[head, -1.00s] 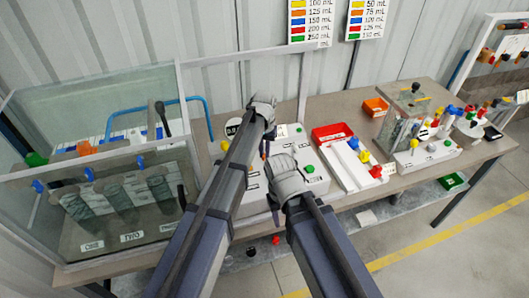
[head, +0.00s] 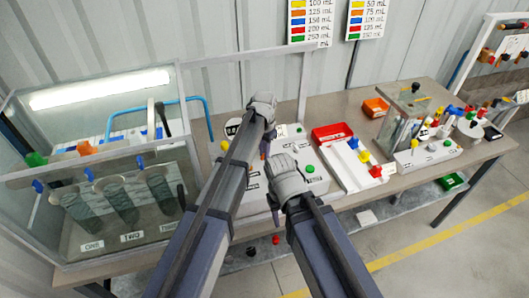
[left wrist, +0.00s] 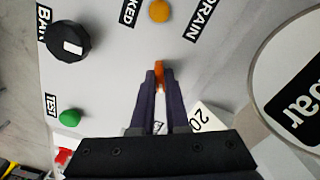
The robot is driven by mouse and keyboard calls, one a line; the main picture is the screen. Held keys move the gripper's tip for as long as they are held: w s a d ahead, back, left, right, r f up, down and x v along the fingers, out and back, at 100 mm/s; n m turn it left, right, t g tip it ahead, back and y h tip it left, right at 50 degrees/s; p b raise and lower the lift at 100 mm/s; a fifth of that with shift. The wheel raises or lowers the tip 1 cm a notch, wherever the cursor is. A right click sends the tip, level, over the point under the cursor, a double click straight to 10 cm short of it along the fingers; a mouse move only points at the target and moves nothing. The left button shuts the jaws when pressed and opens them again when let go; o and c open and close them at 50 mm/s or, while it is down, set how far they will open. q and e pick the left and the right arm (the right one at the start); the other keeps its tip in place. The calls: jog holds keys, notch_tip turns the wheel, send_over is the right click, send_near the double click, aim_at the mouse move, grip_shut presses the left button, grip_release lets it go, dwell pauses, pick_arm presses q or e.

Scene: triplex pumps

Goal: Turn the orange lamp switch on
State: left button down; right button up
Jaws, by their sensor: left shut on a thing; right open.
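The orange lamp switch (left wrist: 159,70) stands on the pale control panel in the left wrist view. My left gripper (left wrist: 159,78) is shut on it, with one dark finger on each side. In the head view my left gripper (head: 264,132) is over the control box (head: 310,158), and its arm mostly hides the switch. A long lamp (head: 100,90) glows bright white in the glass tank at left. My right gripper (head: 283,165) is open and empty by the front of the box; its fingertips are hard to make out.
The left wrist view shows a black knob (left wrist: 69,42), a green button (left wrist: 69,117), a yellow-orange button (left wrist: 159,11) and a round gauge (left wrist: 290,85) around the switch. A red tray (head: 332,132) and a valve board lie right of the box.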

pick_arm(q)
jog(key=c, duration=0.9)
grip_release()
jog(key=shift+r, duration=0.1)
notch_tip(320, 180, up, 8)
jog(key=p, duration=0.8)
jog(key=shift+f, duration=0.2)
jog(key=shift+s+f, duration=0.1)
